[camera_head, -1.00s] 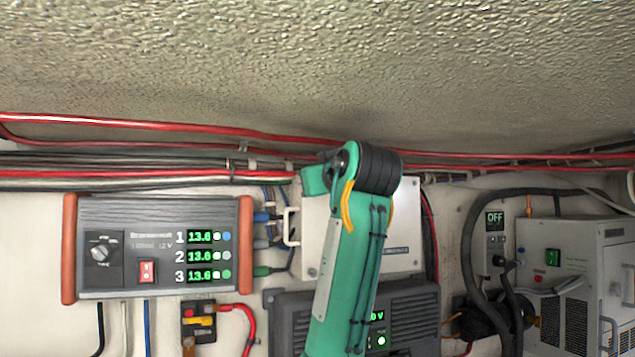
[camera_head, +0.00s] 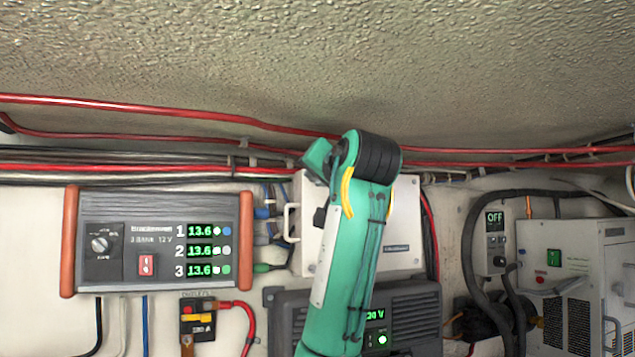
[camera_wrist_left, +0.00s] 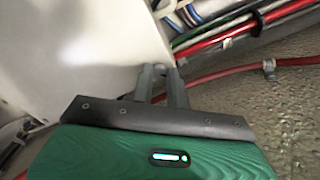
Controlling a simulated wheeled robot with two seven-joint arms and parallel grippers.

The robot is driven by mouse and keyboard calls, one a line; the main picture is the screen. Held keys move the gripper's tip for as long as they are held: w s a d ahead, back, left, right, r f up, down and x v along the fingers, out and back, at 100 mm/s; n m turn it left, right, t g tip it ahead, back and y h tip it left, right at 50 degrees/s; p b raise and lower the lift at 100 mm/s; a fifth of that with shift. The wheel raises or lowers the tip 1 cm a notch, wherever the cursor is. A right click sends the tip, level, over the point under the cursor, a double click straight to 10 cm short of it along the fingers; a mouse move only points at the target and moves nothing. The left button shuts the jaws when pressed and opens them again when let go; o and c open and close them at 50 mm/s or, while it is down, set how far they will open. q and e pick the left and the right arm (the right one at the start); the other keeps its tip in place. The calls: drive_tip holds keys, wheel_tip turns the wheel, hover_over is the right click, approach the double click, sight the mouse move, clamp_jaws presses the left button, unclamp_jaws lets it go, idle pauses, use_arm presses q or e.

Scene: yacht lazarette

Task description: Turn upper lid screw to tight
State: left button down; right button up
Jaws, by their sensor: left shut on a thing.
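The white box (camera_head: 405,228) is mounted on the wall behind my left arm, with a handle on its left side. Its lid face also shows in the wrist view (camera_wrist_left: 105,45). My left arm covers part of the lid, and the upper lid screw is hidden in the head view. My left gripper (camera_wrist_left: 161,72) has its two fingers close together at the box's upper edge in the wrist view. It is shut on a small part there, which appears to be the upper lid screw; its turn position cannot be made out. My right gripper is in neither view.
Red and black cables (camera_head: 150,170) run along the wall just above the box, under the rough ceiling. A grey charger (camera_head: 160,240) hangs at left. A dark unit (camera_head: 415,310) sits below the box. A grey machine (camera_head: 570,260) stands at right.

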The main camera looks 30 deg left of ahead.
use_arm(q)
drive_tip(key=shift+m+b, duration=1.05)
drive_tip(key=shift+m, duration=2.75)
drive_tip(key=c, duration=1.4)
unclamp_jaws()
drive_tip(key=shift+o, duration=0.2)
drive_tip(key=shift+w, duration=0.1)
